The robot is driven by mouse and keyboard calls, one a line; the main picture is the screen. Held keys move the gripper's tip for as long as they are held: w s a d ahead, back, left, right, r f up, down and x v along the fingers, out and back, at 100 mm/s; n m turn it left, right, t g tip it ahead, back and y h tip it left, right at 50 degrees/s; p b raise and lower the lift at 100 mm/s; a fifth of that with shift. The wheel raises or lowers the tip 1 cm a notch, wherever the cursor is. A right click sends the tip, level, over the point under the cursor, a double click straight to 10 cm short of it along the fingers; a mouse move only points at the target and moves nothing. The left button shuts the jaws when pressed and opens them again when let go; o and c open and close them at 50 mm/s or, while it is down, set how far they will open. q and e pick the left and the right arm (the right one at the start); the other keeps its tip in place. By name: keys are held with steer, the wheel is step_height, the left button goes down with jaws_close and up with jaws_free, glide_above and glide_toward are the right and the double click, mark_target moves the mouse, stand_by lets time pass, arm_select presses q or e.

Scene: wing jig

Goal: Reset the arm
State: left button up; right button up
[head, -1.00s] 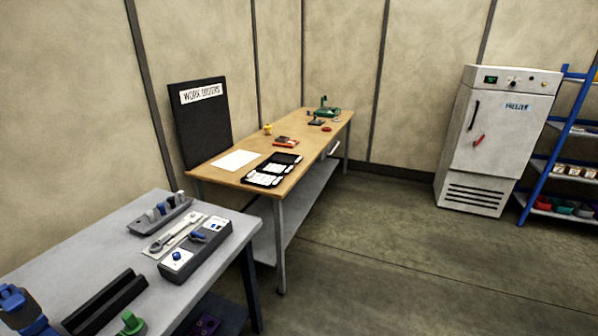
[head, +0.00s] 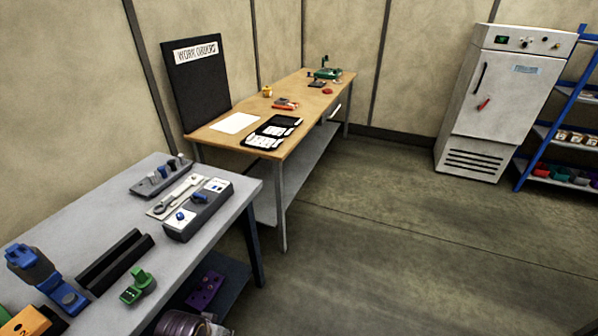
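Neither of my grippers shows in the head view, so whether they are open or shut is hidden. No arm of mine can be made out clearly either. The near grey table (head: 90,225) stands at the left. On it are a grey control box (head: 200,215) with blue knobs, a black V-shaped channel (head: 115,262), a green fixture (head: 138,286) and a blue fixture (head: 45,275).
A wooden table (head: 215,144) with papers and small tools stands behind, below a black work orders board (head: 195,85). A white freezer (head: 500,105) and a blue shelf rack (head: 555,120) stand at the right. The floor (head: 390,250) between is clear.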

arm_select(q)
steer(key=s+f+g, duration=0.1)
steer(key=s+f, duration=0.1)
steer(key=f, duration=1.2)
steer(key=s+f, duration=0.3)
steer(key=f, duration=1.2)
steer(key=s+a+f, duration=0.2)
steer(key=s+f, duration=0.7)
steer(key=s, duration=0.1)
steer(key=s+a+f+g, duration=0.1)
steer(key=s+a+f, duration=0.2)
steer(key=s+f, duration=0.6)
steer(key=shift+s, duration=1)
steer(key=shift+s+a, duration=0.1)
